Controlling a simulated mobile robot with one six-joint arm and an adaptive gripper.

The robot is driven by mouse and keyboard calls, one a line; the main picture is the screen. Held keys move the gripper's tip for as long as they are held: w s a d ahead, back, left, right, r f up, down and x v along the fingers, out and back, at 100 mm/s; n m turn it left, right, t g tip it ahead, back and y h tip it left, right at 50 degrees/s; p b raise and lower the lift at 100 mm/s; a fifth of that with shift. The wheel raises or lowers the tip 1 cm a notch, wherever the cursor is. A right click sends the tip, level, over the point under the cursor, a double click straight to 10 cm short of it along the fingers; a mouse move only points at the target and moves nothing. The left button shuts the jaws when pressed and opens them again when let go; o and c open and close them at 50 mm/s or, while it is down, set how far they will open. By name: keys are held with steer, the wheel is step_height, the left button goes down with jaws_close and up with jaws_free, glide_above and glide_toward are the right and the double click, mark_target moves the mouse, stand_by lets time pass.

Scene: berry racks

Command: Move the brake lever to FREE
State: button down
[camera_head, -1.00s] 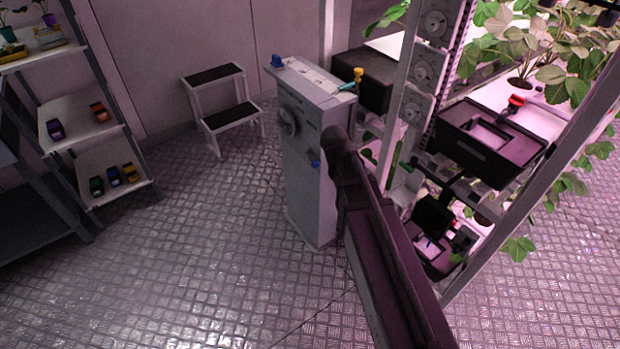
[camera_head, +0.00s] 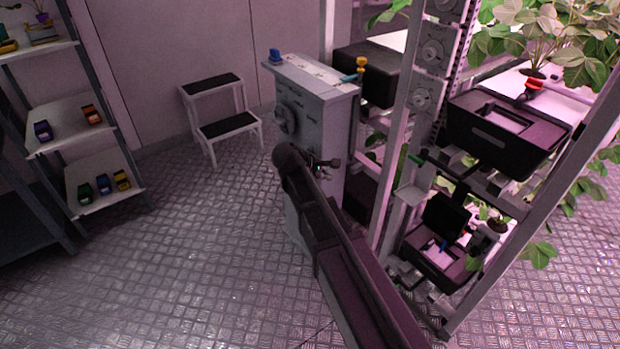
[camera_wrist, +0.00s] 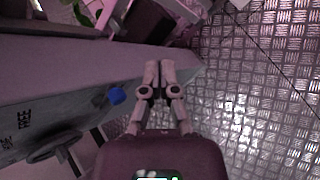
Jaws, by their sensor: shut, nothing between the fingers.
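The grey cabinet (camera_head: 310,95) stands in the middle of the head view. In the wrist view its panel (camera_wrist: 60,92) fills the left side and carries a FREE label (camera_wrist: 25,118) and a second label that is only partly readable. A blue knob (camera_wrist: 116,95), seemingly the brake lever's end, sticks out from the panel; in the head view my arm hides it. My gripper (camera_wrist: 160,70) is shut and empty, to the right of the blue knob and apart from it. It also shows in the head view (camera_head: 328,164), beside the cabinet.
A handwheel (camera_head: 287,118) sits on the cabinet face. A blue knob (camera_head: 275,55) and a teal lever with yellow knob (camera_head: 358,68) are on its top. A plant rack (camera_head: 395,150) stands close on the right. A step stool (camera_head: 225,128) and open floor lie left.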

steer(key=w+a+f+n+t+h+b, duration=0.1)
steer(key=w+a+f+n+t+b, duration=0.1)
steer(key=a+b, duration=0.4)
steer(key=w+a+f+n+t+h+b, duration=0.1)
steer(key=w+a+f+n+t+b, duration=0.1)
steer(key=w+a+f+n+b, duration=0.2)
steer(key=shift+w+a+f+n+b, duration=0.3)
steer(key=shift+a+f+n+b, duration=0.65)
steer(key=shift+a+b, duration=0.5)
steer(key=b+x, duration=0.4)
steer(key=x, duration=0.6)
steer(key=shift+s+d+r+p, duration=0.1)
steer(key=shift+d+r+p, duration=0.05)
steer(key=shift+r+p, duration=0.55)
steer(key=shift+s+d+r+p, duration=0.1)
steer(key=shift+d+r+p, duration=0.05)
steer(key=shift+r+p, duration=0.6)
steer(key=shift+s+d+r+p, duration=0.1)
steer(key=shift+d+r+p, duration=0.05)
steer(key=shift+r+p, duration=0.55)
steer(key=shift+d, duration=0.25)
